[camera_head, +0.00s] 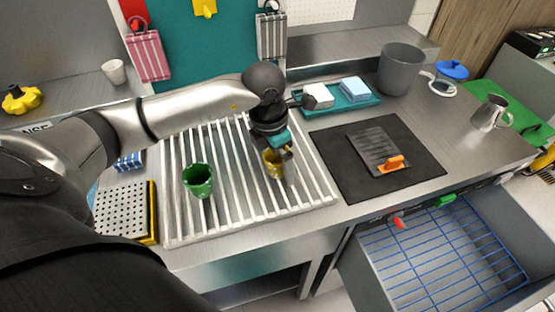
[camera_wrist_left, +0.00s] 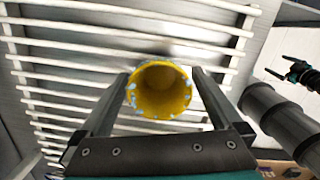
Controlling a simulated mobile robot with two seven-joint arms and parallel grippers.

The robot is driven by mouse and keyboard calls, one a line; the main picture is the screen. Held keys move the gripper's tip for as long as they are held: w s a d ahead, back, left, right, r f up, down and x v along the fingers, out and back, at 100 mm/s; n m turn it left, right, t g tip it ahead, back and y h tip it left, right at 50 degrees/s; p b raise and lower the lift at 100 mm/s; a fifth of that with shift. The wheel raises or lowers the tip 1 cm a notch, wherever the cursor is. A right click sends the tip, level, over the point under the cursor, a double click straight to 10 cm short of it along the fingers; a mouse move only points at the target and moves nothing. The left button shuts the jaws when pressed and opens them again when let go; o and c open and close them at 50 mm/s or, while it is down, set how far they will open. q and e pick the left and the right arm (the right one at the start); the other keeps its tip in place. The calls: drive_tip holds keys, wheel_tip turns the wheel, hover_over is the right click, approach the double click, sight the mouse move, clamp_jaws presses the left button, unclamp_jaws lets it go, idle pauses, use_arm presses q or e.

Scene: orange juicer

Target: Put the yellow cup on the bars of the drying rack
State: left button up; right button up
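The yellow cup (camera_head: 272,164) is over the right part of the white drying rack (camera_head: 232,222). My left gripper (camera_head: 274,150) is above the rack, shut on the cup. In the left wrist view the cup (camera_wrist_left: 162,90) sits between the two fingertips, its open mouth facing the camera and wet-looking drops on its rim. The rack bars (camera_wrist_left: 100,47) run behind it. I cannot tell whether the cup's base touches the bars.
A green cup (camera_head: 198,181) stands on the rack, left of the yellow cup. A black mat (camera_head: 420,165) with a grey grater lies to the right. A teal tray (camera_head: 345,104) with sponges is behind. An open drawer with a blue wire grid (camera_head: 445,262) is at front right.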

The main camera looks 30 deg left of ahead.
use_arm(q)
drive_tip(key=shift+r, duration=0.1)
wheel_tip(320, 180, up, 12)
drive_tip(key=s+p, duration=0.1)
drive_tip(key=shift+s+a, duration=0.15)
drive_tip(key=shift+a, duration=0.2)
